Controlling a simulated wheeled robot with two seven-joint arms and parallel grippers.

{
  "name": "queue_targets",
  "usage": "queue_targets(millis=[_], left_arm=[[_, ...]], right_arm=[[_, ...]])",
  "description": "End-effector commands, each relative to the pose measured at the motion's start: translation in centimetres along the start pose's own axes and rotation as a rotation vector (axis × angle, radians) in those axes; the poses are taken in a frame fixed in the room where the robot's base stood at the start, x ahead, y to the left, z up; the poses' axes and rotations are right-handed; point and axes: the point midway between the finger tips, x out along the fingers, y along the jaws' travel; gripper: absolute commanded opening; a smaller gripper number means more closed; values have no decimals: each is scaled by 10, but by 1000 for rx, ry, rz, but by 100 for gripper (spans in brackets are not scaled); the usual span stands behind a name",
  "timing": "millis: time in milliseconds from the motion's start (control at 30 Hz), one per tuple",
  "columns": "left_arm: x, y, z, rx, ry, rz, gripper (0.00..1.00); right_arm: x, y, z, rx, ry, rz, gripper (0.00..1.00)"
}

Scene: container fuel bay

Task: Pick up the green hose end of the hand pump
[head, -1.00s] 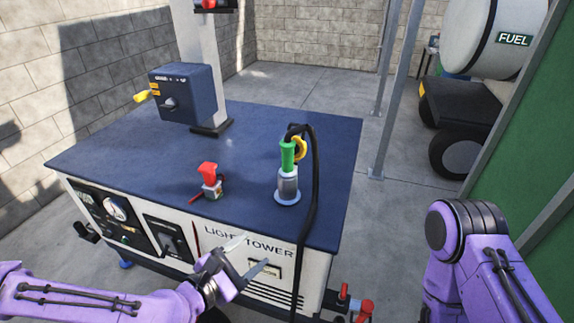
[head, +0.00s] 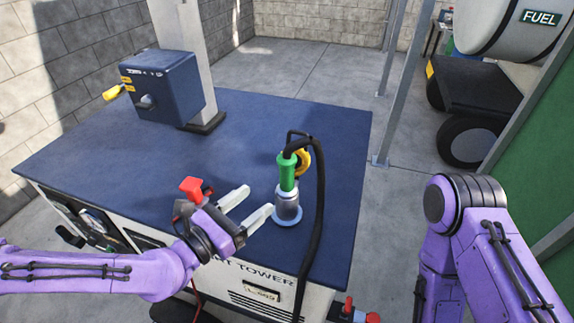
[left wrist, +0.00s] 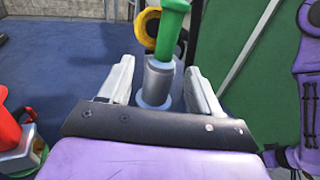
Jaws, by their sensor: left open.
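The hand pump (head: 287,206) stands upright on the blue top of the light tower unit, with a grey body on a pale blue base. The green hose end (head: 287,172) sits upright on top of it, and a black hose arches from it down over the front edge. My left gripper (head: 254,205) is open and empty, just left of the pump, with its fingers pointing at the grey body below the green part. In the left wrist view the grey body (left wrist: 158,80) and the green hose end (left wrist: 172,28) appear between and beyond the fingers. My right gripper is out of view.
A yellow ring-shaped part (head: 303,162) is behind the green hose end. A red-handled item (head: 191,187) is partly hidden behind my left gripper. A dark blue winch box (head: 160,85) and mast stand at the back left. The blue top (head: 300,115) behind the pump is clear.

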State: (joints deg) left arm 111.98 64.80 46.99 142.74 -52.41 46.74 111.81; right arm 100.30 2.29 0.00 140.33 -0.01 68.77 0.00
Motion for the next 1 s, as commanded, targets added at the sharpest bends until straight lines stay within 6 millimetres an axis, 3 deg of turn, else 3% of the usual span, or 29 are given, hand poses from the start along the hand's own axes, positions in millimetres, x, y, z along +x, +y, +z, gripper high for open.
queue_targets(millis=[300,367,567,733,867,1000], left_arm=[[27,-2,-10,7,-5,-5,63],[37,-2,1,6,2,-6,63],[57,-2,5,3,2,-2,63],[86,-8,18,3,3,-3,63],[102,-6,13,2,2,-1,63],[106,-6,11,1,0,-1,63]], right_arm=[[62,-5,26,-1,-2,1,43],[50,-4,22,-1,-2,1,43],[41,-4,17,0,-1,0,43],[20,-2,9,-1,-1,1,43],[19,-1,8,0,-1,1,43],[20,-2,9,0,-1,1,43]])
